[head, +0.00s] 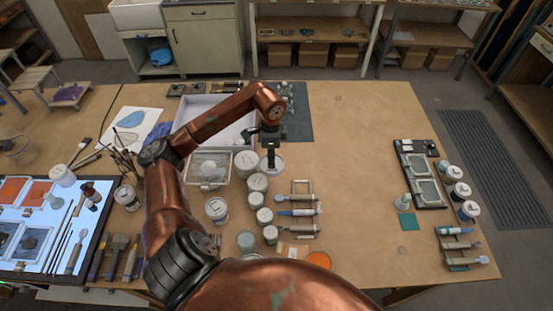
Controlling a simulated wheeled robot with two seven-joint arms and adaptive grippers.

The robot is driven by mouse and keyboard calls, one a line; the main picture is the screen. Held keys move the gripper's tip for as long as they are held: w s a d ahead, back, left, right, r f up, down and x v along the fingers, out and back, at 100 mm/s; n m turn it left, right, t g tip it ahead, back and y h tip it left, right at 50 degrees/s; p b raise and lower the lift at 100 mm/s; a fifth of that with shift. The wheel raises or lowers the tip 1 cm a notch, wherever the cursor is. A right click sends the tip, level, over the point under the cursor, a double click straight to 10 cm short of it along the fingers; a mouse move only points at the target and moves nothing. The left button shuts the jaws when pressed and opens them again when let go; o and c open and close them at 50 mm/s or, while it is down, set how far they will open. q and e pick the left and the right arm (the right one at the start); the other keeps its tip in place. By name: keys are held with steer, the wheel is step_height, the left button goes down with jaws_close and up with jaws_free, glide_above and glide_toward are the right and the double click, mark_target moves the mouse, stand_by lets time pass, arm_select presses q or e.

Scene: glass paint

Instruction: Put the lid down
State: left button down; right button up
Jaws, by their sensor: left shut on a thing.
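My left gripper (270,160) reaches over the middle of the table, pointing down, and is shut. A pale round lid or jar top (277,167) lies right at its fingertips. From this view I cannot tell whether that lid is held clear or rests on something. Several white-lidded jars stand just below and left of it, among them one jar (257,183) and another (246,161). My right gripper is not in view.
A clear box (208,167) and a large white tray (205,110) lie left of the gripper. A dark mat (297,128) with small pieces lies behind it. Brushes and tools (297,212) lie in front.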

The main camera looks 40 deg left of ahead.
arm_select(q)
steer(key=w, duration=0.1)
steer(key=w+a+f, duration=0.1)
steer(key=w+f, duration=0.1)
steer(key=shift+w+a+p, duration=0.4)
steer(key=w+f, duration=0.1)
steer(key=w+a+f, duration=0.1)
steer(key=f, duration=0.1)
steer(key=w+f, duration=0.1)
steer(key=f, duration=0.1)
steer(key=shift+w+a+p, duration=0.25)
steer(key=shift+a+p, duration=0.15)
steer(key=shift+w+a+f, duration=0.1)
steer(key=shift+f, duration=0.1)
step_height(320, 180, down, 3)
steer(key=shift+w+r+p, duration=0.1)
steer(key=shift+p, duration=0.55)
steer(key=shift+f, duration=0.2)
steer(key=shift+f, duration=0.1)
steer(key=c, duration=1.8)
jaws_free()
